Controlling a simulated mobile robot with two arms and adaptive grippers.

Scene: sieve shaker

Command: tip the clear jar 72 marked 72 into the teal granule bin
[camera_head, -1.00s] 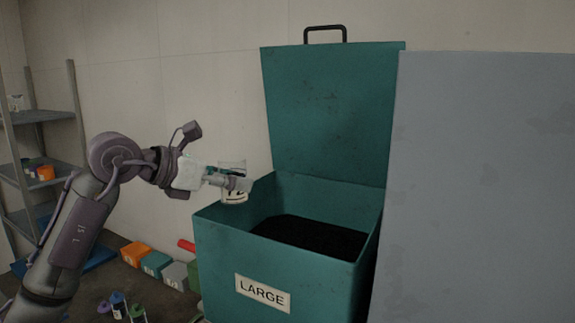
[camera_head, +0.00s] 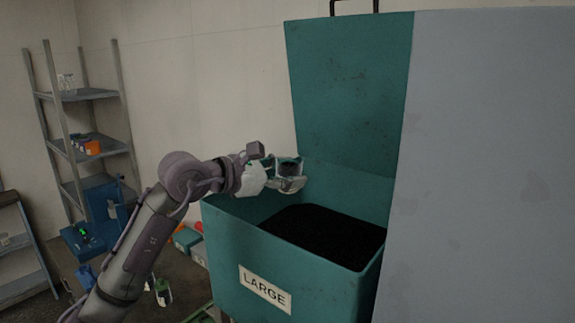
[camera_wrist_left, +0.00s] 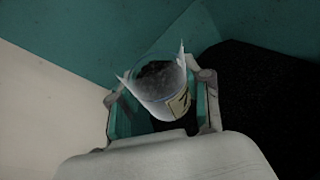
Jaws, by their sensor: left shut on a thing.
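My left gripper (camera_head: 287,176) is shut on the clear jar (camera_head: 289,167). In the left wrist view the jar (camera_wrist_left: 160,88) sits between the fingers (camera_wrist_left: 160,110), with dark granules inside and a pale label showing a 7; the rest of the marking is out of sight. The jar looks roughly upright. The teal granule bin (camera_head: 228,236) has its lid (camera_head: 350,90) raised and a front label reading LARGE. Dark granules (camera_head: 322,234) fill its bottom. The gripper and jar are over the bin's back left part, above the granules' level. My right gripper is not in view.
A large grey panel (camera_head: 480,160) stands close on the bin's right. A shelf rack (camera_head: 85,145) with small items stands at the back left. Coloured boxes (camera_head: 187,238) and a small bottle (camera_head: 162,292) are low down left of the bin.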

